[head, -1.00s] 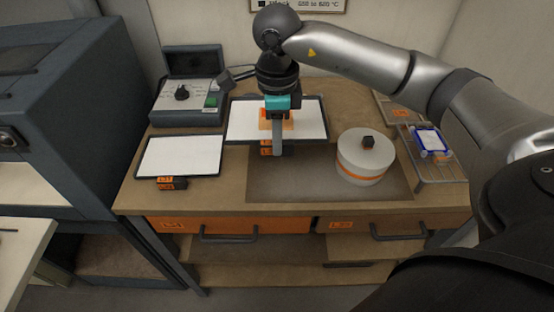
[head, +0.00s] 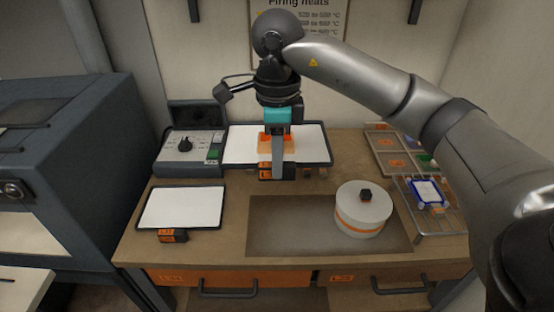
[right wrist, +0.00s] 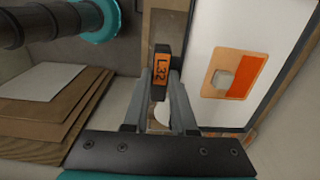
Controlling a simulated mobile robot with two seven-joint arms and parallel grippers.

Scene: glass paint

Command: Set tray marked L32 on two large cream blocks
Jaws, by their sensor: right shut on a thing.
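The tray marked L32 (head: 308,148) is a white sheet with a dark rim and an orange-tagged handle at its front. An orange card lies on it. My right gripper (head: 277,172) points down at the front edge, shut on the handle. In the right wrist view the L32 tag (right wrist: 161,75) shows between the fingers (right wrist: 161,100), with the white tray surface (right wrist: 207,25) beside it. I cannot tell whether the tray rests on anything. I cannot make out two large cream blocks. My left gripper is not in view.
A second white tray (head: 180,207) lies front left. A control box (head: 190,150) stands behind it. A round cream drum with an orange band (head: 362,212) stands right of centre, near a wire rack (head: 440,215). The grey recessed panel (head: 290,230) has free room.

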